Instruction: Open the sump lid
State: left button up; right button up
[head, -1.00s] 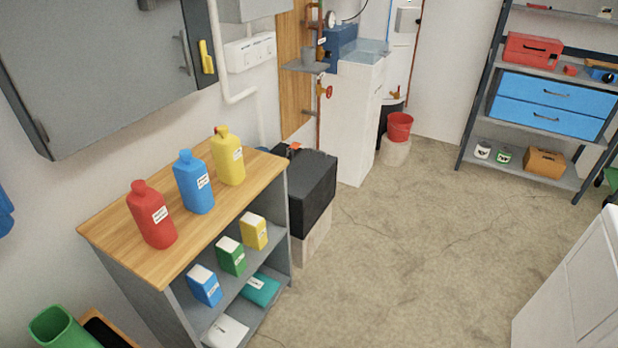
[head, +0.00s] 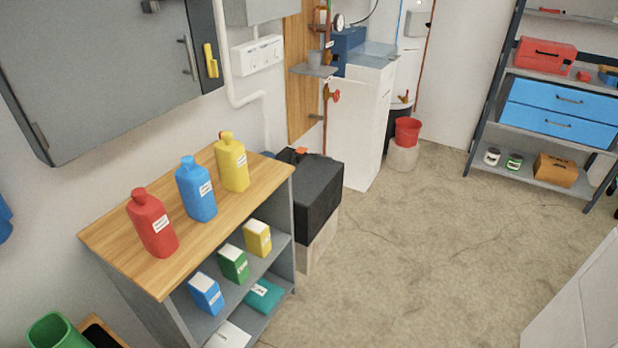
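I cannot make out a sump lid for certain in the head view. A black box (head: 309,189) stands on a pale block beside the shelf unit, with a small orange part on top. A red bucket (head: 407,130) stands on a round pale base (head: 403,156) near the back wall, with a dark container (head: 396,123) partly hidden behind it. Neither of my grippers is in view.
A wood-topped shelf unit (head: 122,243) with red, blue and yellow bottles stands at the left, below a grey wall cabinet (head: 100,70). A rack (head: 480,118) stands at the back right. A white appliance (head: 580,300) fills the lower right. The floor (head: 420,250) between is clear.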

aim_at(314, 173)
jog(key=i+l+u, duration=0.15)
jog(key=u, duration=0.7)
jog(key=i+l+u, duration=0.25)
jog(key=l, duration=0.2)
jog(key=i+l+u, duration=0.2)
jog(key=l, duration=0.2)
jog(key=l+u, duration=0.25)
jog(key=l, duration=0.2)
jog(key=i+l+u, duration=0.1)
jog(key=l+u, duration=0.15)
jog(key=l, duration=0.3)
